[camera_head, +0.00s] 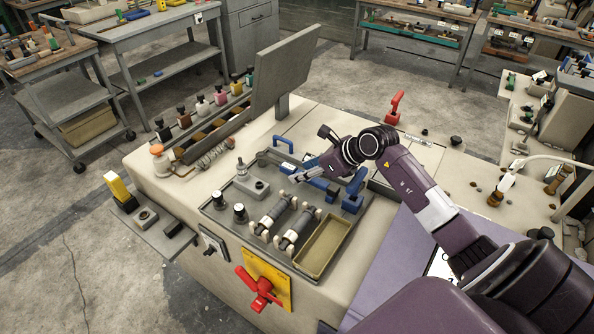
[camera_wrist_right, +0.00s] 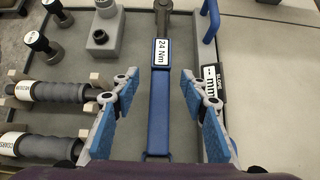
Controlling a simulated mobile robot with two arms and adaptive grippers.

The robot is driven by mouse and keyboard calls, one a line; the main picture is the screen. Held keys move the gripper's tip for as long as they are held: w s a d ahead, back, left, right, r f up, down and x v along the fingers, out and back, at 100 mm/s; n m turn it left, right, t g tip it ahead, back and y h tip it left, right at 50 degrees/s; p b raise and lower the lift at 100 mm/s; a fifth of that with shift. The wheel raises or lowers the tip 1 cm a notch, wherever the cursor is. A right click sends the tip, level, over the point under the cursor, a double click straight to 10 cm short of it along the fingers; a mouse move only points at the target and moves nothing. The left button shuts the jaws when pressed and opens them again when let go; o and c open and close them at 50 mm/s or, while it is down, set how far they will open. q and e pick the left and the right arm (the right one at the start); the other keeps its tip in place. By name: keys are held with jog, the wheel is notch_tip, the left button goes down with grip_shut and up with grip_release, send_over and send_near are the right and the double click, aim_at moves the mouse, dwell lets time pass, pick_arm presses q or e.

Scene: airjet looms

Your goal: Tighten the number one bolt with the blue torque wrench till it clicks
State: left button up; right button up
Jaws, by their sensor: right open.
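The blue torque wrench (camera_wrist_right: 160,105) has a grey head and a white "24 Nm" label. It lies on the grey tray and shows partly behind my gripper in the head view (camera_head: 319,184). My right gripper (camera_wrist_right: 160,85) is open, one blue-padded finger on each side of the wrench handle; I see no contact. It also shows above the tray in the head view (camera_head: 303,176). Two dark-headed bolt-like pieces (camera_head: 219,200) (camera_head: 240,212) stand on the tray. I cannot read a number one on any bolt. My left gripper is not in view.
The grey tray (camera_head: 262,246) also holds a grey block (camera_head: 250,187), two grey-handled tools (camera_head: 284,222) and an olive bin (camera_head: 325,245). A labelled gauge (camera_wrist_right: 210,85) lies right of the wrench. A grey upright panel (camera_head: 283,75) stands behind. A red handle (camera_head: 260,289) juts out in front.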

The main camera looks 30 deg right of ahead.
aim_at(299, 171)
jog(key=shift+p+x, duration=0.35)
jog(key=shift+x, duration=1.45)
jog(key=shift+c, duration=0.7)
jog(key=shift+d, duration=0.1)
grip_shut()
jog(key=shift+r, duration=0.1)
